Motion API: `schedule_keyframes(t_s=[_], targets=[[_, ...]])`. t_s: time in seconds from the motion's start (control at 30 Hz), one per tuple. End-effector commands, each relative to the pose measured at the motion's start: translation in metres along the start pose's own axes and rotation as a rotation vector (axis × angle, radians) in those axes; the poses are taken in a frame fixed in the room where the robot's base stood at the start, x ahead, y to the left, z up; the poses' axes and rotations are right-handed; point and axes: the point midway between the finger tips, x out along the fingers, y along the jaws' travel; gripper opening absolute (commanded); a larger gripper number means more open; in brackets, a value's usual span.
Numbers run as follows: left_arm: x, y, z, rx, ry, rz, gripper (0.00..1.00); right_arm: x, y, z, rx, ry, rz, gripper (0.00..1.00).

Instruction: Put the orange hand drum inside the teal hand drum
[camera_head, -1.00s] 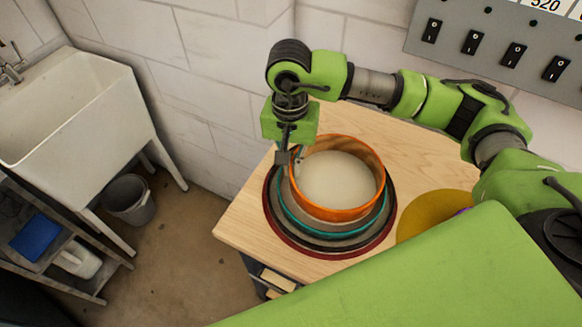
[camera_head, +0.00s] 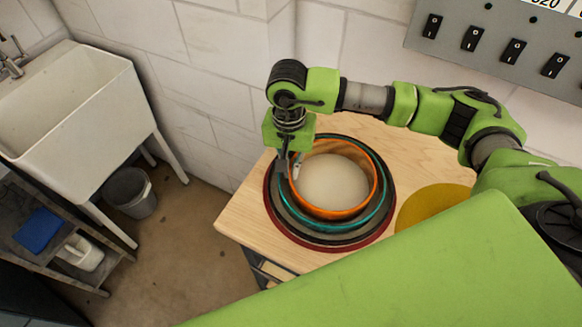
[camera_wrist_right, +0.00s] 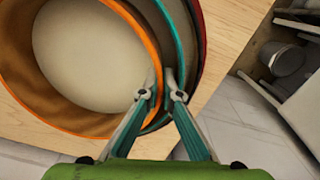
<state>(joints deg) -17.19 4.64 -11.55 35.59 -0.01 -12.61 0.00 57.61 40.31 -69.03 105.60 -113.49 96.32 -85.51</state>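The orange hand drum (camera_head: 338,213) sits level inside the ring of the teal hand drum (camera_head: 383,205), its rim a little above the teal one. Its pale inside shows. In the right wrist view the orange rim (camera_wrist_right: 151,50) lies inside the teal rim (camera_wrist_right: 180,40), with a narrow gap. My right gripper (camera_head: 290,168) points down at the drum's left edge. In the wrist view its fingertips (camera_wrist_right: 161,95) stand apart on either side of the orange wall, one inside the drum and one between the two rims. My left gripper is not in view.
A larger dark red drum (camera_head: 270,215) surrounds the teal one on the wooden bench (camera_head: 240,222). A yellow disc (camera_head: 430,207) lies to the right, partly hidden. A wall with a switch panel (camera_head: 490,40) stands behind. A sink (camera_head: 80,105) and bucket (camera_head: 130,192) are left.

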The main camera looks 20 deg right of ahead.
Motion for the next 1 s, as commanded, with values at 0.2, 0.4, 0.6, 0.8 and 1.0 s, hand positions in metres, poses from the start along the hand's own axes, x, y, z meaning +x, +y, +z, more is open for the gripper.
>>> schedule_keyframes(t_s=[0.2,0.4,0.6,0.8,1.0], targets=[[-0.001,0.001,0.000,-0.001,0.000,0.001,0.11,-0.001,0.000,0.000,0.000,0.000,0.000,0.11],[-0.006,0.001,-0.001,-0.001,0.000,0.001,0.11,-0.005,0.000,0.000,0.000,-0.001,-0.001,0.11],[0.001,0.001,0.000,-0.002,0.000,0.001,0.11,-0.029,-0.002,-0.002,-0.001,0.005,-0.006,0.11],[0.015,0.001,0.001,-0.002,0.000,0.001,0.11,-0.075,-0.001,-0.001,0.000,0.005,-0.005,0.11],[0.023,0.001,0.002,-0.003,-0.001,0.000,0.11,-0.111,-0.001,-0.001,0.001,0.002,-0.003,0.11]])
